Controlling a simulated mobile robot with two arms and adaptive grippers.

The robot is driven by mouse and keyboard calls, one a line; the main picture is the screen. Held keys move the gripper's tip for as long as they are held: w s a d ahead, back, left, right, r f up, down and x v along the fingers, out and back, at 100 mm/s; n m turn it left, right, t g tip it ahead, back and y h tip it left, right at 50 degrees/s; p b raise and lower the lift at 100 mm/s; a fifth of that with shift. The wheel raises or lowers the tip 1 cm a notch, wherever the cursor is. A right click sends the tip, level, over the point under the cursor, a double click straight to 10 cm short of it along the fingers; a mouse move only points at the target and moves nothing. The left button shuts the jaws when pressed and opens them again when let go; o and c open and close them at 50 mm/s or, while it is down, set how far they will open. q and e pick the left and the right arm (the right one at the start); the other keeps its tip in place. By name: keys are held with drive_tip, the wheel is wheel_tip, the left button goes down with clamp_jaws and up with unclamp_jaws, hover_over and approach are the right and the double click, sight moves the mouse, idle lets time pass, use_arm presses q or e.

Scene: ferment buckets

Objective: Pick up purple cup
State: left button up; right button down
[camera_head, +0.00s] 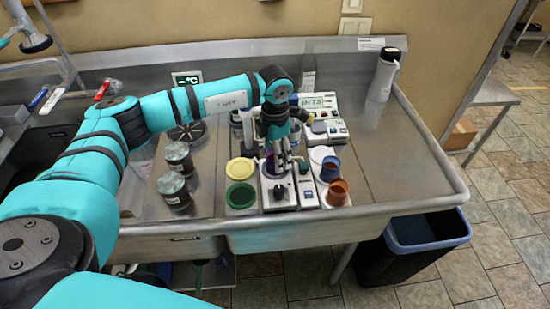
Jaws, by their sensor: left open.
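The purple cup (269,166) sits on a small white device with a black knob, in the middle of the metal counter. Only part of its purple side shows; my left gripper covers the rest. My left gripper (285,161) points down right at the cup, with its fingers open. Whether a finger touches the cup or reaches inside it, I cannot tell. My right gripper is not in view.
A yellow dish (240,170) and a green dish (240,195) stand close on the left. A blue cup (330,168) and a brown cup (337,192) stand close on the right. Lidded jars (176,190) are further left. The counter's right side is mostly clear.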

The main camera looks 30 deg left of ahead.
use_arm(q)
drive_tip(key=shift+f, duration=1.15)
drive_tip(key=c, duration=1.3)
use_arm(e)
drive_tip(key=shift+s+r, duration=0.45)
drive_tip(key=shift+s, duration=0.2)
